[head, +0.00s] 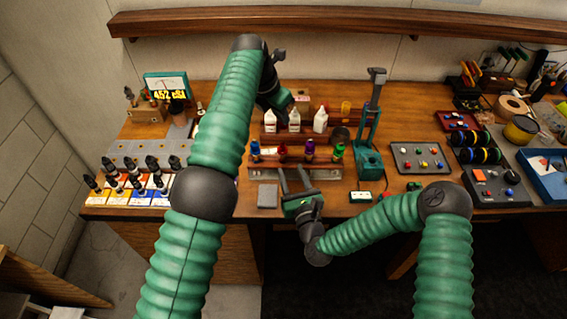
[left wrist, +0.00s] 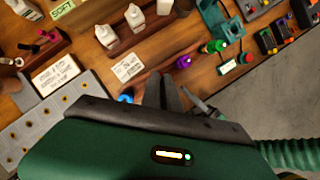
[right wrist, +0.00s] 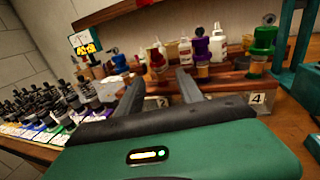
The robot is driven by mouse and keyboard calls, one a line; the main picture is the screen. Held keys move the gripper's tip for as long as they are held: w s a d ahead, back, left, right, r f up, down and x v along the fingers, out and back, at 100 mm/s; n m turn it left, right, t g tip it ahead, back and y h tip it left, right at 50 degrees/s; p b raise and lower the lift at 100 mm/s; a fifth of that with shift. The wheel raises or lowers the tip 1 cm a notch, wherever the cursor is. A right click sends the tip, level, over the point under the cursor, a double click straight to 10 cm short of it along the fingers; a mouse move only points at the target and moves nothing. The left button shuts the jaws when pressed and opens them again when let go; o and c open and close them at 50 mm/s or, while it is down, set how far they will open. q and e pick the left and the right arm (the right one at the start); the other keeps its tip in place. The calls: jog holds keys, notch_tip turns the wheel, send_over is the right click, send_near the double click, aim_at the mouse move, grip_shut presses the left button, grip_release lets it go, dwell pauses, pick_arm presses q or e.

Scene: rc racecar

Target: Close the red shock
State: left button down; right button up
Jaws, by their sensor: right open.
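The red shock (head: 283,150) stands upright in a wooden rack (head: 262,173) between the blue shock (head: 255,149) and the purple shock (head: 309,148). In the right wrist view the red shock (right wrist: 156,60) shows its red top just beyond my open fingers. My right gripper (head: 294,172) is open and empty, low in front of the rack; its fingers (right wrist: 160,78) are spread apart. My left gripper (left wrist: 163,80) is above and behind the rack, its fingers close together and apparently empty. In the left wrist view those fingers hide the red shock's place.
The green shock (head: 338,151) stands at the rack's right end. White bottles (head: 320,120) stand behind it. A green press (head: 369,160) is to the right. Several dark bottles (head: 131,165) are at left. A grey block (head: 268,195) lies near the front edge.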

aim_at(284, 154)
jog(key=x, duration=0.7)
jog(key=shift+w+a, duration=0.15)
jog(key=shift+a, duration=0.15)
jog(key=shift+w, duration=0.35)
jog(key=shift+d, duration=0.1)
grip_shut()
dwell(0.6)
